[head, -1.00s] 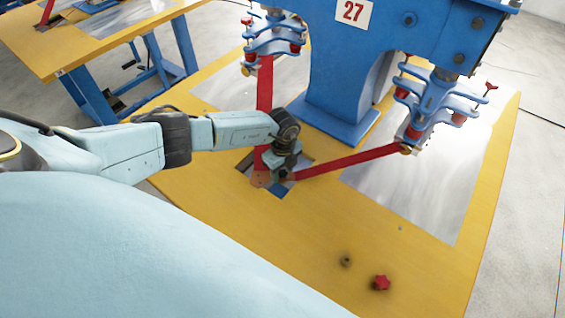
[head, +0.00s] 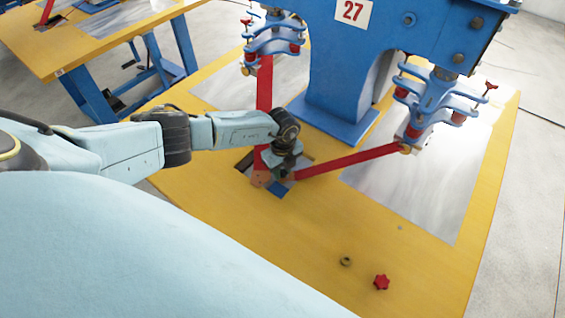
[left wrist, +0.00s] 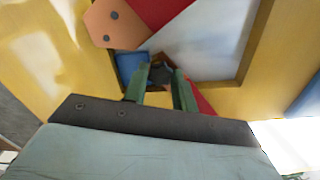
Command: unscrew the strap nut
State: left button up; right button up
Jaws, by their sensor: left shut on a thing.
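My left gripper (head: 287,176) is at the red strap joint on the yellow table, its fingers pointing down. In the left wrist view the two greenish fingers (left wrist: 160,88) are shut on a small dark piece, which looks like the strap nut (left wrist: 160,72). The fingers hide most of the nut in the head view. One red strap (head: 345,161) runs right from the joint to the clamp, and another red strap (head: 264,95) runs up the picture. An orange end plate (left wrist: 113,24) with two dark dots lies beside the fingers. My right gripper is not in view.
A red star knob (head: 381,282) and a small dark ring (head: 345,261) lie on the yellow table (head: 310,235). The blue machine (head: 345,80) marked 27 stands behind, with blue clamps (head: 436,95) on the right. The table's front part is mostly clear.

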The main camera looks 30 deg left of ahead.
pick_arm(q)
jog(key=n+p, duration=0.1)
jog(key=n, duration=0.1)
jog(key=n+p, duration=0.2)
jog(key=n, duration=0.1)
jog(key=n+p, duration=0.2)
jog(key=n, duration=0.1)
jog(key=shift+r, duration=0.25)
jog(key=n+p, duration=0.1)
jog(key=n, duration=0.2)
jog(key=n+p, duration=0.1)
jog(key=n, duration=0.3)
jog(key=shift+f, duration=0.1)
jog(key=n, duration=0.4)
jog(key=shift+f+n, duration=0.1)
jog(key=shift+n, duration=0.2)
jog(key=o, duration=0.9)
